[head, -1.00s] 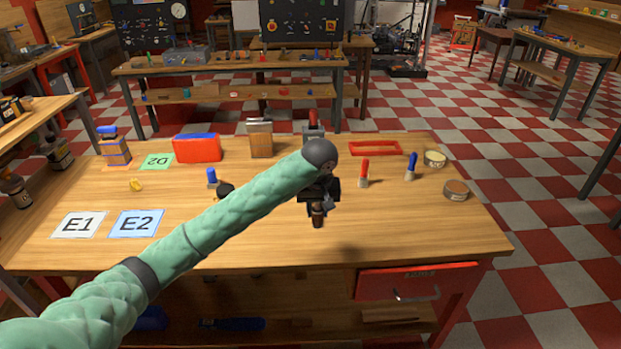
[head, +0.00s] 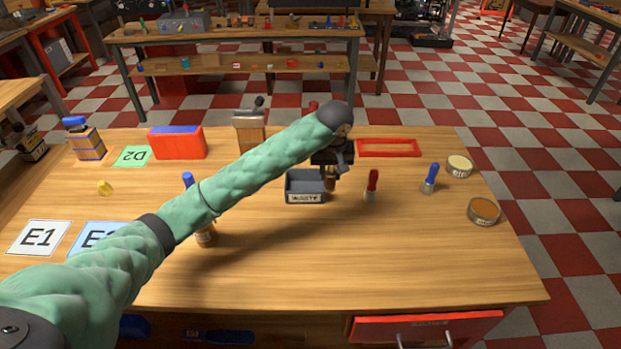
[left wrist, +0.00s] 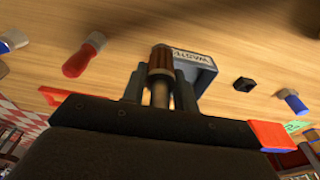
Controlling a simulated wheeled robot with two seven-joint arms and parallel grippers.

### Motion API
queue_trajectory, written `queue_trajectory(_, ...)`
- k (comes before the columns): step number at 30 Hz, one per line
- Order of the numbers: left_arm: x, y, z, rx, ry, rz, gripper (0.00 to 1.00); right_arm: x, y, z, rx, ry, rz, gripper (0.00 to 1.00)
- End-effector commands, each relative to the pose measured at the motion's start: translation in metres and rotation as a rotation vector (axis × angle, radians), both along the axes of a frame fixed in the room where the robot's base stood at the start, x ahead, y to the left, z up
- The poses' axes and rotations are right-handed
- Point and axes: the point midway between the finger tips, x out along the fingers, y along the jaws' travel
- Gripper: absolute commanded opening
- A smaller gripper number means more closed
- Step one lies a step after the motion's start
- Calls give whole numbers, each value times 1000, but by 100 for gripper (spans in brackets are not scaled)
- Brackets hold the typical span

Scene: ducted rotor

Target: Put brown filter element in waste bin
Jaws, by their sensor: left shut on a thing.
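The brown filter element (head: 330,184) is a small ribbed cylinder held upright in my left gripper (head: 331,172), whose fingers are shut on it. In the left wrist view the brown filter element (left wrist: 160,60) sits between the two dark fingers of the left gripper (left wrist: 160,88). The waste bin (head: 305,197) is a small grey open box labelled WASTE, just left of the element in the head view. In the left wrist view the bin (left wrist: 196,62) lies behind the element and fingers, partly hidden. The element's exact height above the table is unclear. My right gripper is out of view.
A red frame (head: 388,148) lies behind. Round tins (head: 484,211) are at the right edge.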

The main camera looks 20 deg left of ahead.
Motion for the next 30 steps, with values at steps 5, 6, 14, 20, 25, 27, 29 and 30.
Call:
queue_trajectory(5,11,18,-10,3,3,4,7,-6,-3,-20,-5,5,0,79)
queue_trajectory(6,16,24,-15,3,4,5,7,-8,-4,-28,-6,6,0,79)
queue_trajectory(14,43,62,-42,3,3,4,7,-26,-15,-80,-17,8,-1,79)
queue_trajectory(20,62,88,-62,2,3,3,7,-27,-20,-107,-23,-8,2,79)
queue_trajectory(25,67,95,-73,1,1,0,7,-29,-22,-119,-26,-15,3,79)
queue_trajectory(27,67,95,-76,1,1,0,7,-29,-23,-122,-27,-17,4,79)
queue_trajectory(29,67,95,-80,1,1,0,7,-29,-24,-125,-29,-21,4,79)
queue_trajectory(30,67,95,-84,1,2,0,7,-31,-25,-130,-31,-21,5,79)
